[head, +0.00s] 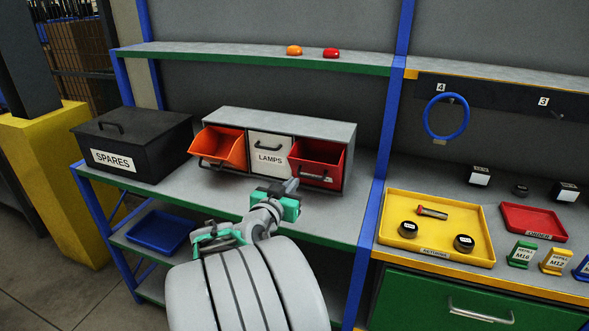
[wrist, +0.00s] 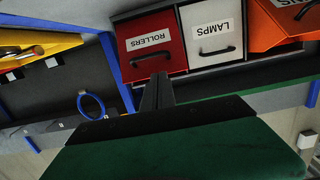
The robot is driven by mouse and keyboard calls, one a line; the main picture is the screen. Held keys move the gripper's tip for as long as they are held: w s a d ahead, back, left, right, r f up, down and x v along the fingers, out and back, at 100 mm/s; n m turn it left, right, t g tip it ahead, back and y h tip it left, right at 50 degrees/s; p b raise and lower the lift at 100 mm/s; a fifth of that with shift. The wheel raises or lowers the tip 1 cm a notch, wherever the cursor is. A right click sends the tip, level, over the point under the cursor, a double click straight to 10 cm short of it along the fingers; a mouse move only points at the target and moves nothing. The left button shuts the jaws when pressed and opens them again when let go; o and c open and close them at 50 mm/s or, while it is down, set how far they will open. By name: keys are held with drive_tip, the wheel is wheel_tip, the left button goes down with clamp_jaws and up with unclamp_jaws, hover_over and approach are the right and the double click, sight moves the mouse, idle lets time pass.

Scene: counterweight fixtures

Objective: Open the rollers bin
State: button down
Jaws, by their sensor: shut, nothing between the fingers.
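The rollers bin (head: 326,152) is the red bin at the right of a grey three-bin cabinet in the head view. It appears tilted out, with its inside showing above the front and the handle low. In the wrist view, which is upside down, its red front (wrist: 130,42) carries a ROLLERS label and a black handle. My gripper (head: 292,186) is shut and empty, just in front of the cabinet near the rollers bin's lower left. Its fingers (wrist: 157,80) end close to the rollers and lamps fronts in the wrist view; contact cannot be told.
The white lamps bin (head: 268,168) is shut. The orange bin (head: 222,146) is tilted open at the left. A black SPARES box (head: 140,145) stands left of the cabinet. A blue post (head: 383,150) rises to the right. A yellow tray (head: 470,212) lies beyond it.

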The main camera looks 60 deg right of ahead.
sight(306, 167)
drive_tip(key=d, duration=0.2)
drive_tip(key=w+d+f+p, duration=0.1)
drive_tip(key=d, duration=0.2)
drive_tip(key=d+p, duration=0.1)
drive_tip(key=d, duration=0.2)
drive_tip(key=shift+w+d+f, duration=0.15)
drive_tip(key=shift+w+d, duration=0.05)
